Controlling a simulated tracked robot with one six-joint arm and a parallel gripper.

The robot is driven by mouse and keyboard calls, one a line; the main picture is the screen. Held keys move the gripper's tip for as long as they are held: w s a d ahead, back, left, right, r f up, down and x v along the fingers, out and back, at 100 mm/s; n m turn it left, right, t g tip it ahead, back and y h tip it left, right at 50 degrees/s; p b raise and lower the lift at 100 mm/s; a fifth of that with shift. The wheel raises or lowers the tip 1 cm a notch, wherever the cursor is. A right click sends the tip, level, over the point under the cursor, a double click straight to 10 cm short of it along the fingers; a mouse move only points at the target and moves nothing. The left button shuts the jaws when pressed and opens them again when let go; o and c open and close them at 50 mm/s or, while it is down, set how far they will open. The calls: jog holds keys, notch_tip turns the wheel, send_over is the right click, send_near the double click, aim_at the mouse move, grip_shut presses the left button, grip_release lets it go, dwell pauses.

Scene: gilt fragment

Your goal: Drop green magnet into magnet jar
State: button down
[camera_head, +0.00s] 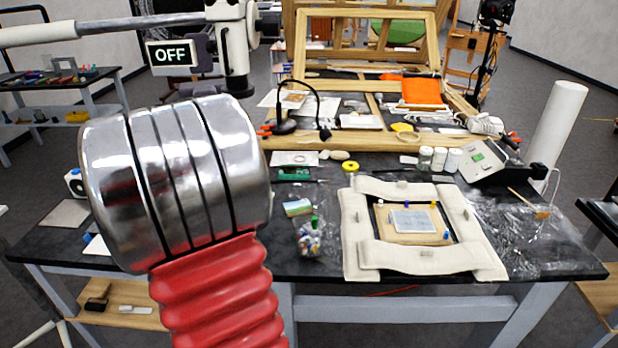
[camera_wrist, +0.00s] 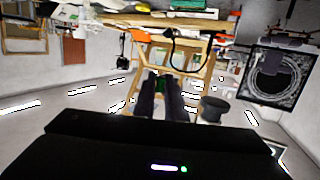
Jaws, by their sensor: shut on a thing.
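The magnet jar (camera_head: 309,242) is a small clear jar holding several coloured pieces. It stands on the dark worktable, left of the pale padded frame. A small green piece (camera_head: 315,219) shows at the top of the jar, and it looks like the green magnet. I cannot tell whether it lies inside or sits above the rim. In the wrist view, the dark fingers of my gripper (camera_wrist: 166,90) stand close together. I cannot place my gripper's tips in the head view.
The padded frame (camera_head: 362,254) has blue and yellow magnets inside it. White-capped bottles (camera_head: 439,158), a grey device (camera_head: 484,160) and a black gooseneck lamp (camera_head: 286,124) stand on the table. The left part of the head view is largely blocked. Bare tabletop (camera_head: 285,261) shows beside the jar.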

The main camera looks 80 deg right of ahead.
jog(key=s+d+m+g+y, duration=0.1)
jog(key=s+m+g, duration=0.3)
jog(key=s, duration=0.9)
jog(key=shift+s+d+g+y, duration=0.3)
jog(key=shift+g+y, duration=0.4)
jog(key=shift+g, duration=0.2)
jog(key=shift+f, duration=0.1)
jog(key=shift+f, duration=2.85)
jog(key=c, duration=1.7)
grip_release()
jog(key=shift+w, duration=0.1)
